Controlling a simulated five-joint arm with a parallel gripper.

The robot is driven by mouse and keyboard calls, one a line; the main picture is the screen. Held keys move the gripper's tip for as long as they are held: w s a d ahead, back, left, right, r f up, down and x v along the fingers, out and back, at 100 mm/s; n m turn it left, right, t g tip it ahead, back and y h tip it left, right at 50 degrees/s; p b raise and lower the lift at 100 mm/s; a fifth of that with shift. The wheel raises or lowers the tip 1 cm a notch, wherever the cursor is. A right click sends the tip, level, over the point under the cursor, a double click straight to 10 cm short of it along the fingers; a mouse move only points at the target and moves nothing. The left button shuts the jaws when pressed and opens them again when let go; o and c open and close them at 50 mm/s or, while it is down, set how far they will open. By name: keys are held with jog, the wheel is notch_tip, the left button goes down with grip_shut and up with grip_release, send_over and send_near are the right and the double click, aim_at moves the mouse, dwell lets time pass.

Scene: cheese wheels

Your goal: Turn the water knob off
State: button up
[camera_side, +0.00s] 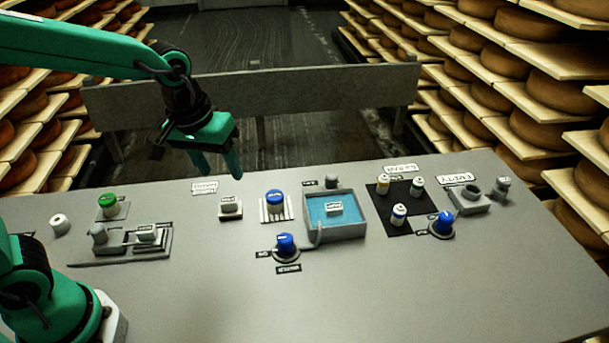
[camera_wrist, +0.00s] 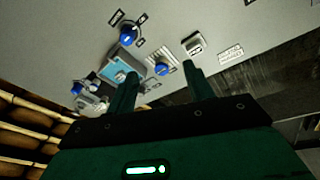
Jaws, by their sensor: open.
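The blue water knob (camera_side: 286,244) stands on the grey panel in front of the blue water basin (camera_side: 318,209), with small labels to its left and below. It also shows in the wrist view (camera_wrist: 128,36), upper left, between small labels; their text is too small to read surely. My gripper (camera_side: 195,162) hangs above the back left part of the panel, behind and to the left of the knob and well apart from it. In the wrist view its two fingers (camera_wrist: 160,78) are spread with nothing between them.
A second blue knob (camera_side: 442,224) and several small jars (camera_side: 398,215) are to the right. A green button (camera_side: 108,205) is at left. The panel's front is clear.

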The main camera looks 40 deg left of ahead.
aim_at(285, 238)
jog(key=w+d+f+n+g, duration=0.1)
jog(key=w+d+f, duration=0.1)
jog(key=d+f, duration=0.1)
jog(key=w+d+f+n, duration=0.1)
jog(key=w+d+f, duration=0.1)
jog(key=d+f, duration=0.1)
jog(key=w+d+f+n+g, duration=0.1)
jog(key=w+d+f, duration=0.1)
jog(key=f, duration=0.3)
jog(key=shift+d+f+g+y, duration=0.3)
jog(key=shift+d, duration=0.5)
jog(key=shift+f, duration=0.15)
jog(key=shift+f, duration=3.75)
jog(key=c, duration=1)
jog(key=shift+o, duration=0.2)
